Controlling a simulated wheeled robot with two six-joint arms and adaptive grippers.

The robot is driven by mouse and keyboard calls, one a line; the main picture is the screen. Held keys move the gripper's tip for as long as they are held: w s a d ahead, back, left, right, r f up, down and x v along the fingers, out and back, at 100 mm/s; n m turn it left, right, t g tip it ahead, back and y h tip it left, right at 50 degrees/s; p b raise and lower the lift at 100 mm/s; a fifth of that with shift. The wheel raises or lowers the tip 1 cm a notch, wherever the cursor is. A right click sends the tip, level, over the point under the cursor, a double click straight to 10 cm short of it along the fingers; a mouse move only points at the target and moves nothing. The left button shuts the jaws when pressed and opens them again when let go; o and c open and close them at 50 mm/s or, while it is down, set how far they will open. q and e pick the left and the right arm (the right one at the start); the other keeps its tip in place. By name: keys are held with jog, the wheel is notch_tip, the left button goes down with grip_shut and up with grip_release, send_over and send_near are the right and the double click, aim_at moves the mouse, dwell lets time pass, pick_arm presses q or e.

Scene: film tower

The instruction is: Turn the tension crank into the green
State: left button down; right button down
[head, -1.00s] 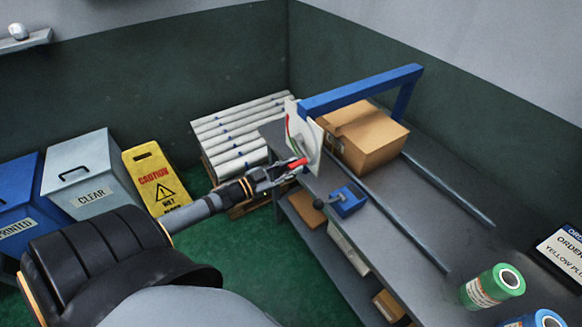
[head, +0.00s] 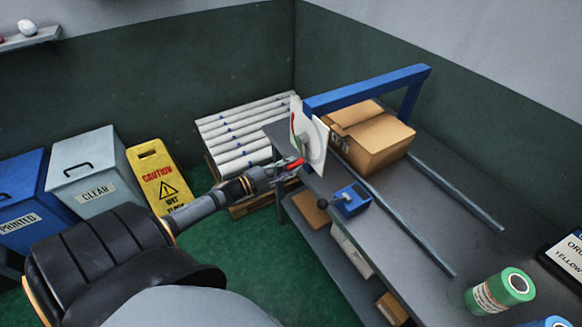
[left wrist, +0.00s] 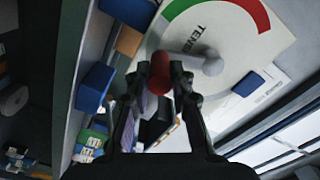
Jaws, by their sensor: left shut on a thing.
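The white tension dial plate (head: 316,146) hangs at the near end of the blue frame; a red band and some green show at its edge. In the left wrist view the dial (left wrist: 225,35) carries a green arc, a red arc and partly hidden lettering. The crank arm (left wrist: 188,62) is pale and runs from a round grey hub (left wrist: 212,64) to a red knob (left wrist: 159,73). My left gripper (head: 290,168) is shut on the red knob, with its fingers (left wrist: 171,82) around it. The crank's pointer reading is unclear. My right gripper is out of view.
A grey bench with rails (head: 455,190) carries the blue frame (head: 365,90), a cardboard box (head: 372,142), a blue clamp-like block (head: 351,200) and a green roll (head: 500,292). White rolls (head: 240,135) lie on a pallet behind. Bins and a yellow caution sign (head: 157,180) stand left.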

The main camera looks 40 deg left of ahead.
pick_arm(q)
jog(key=w+a+m+b, duration=0.1)
jog(key=w+a+m, duration=0.1)
jog(key=a+m, duration=0.4)
jog(key=shift+w+a+r+m, duration=0.2)
jog(key=shift+w+r+m, duration=0.15)
jog(key=shift+m, duration=2.15)
jog(key=c, duration=1.2)
grip_release()
jog(key=shift+o, duration=0.2)
jog(key=v, duration=1.2)
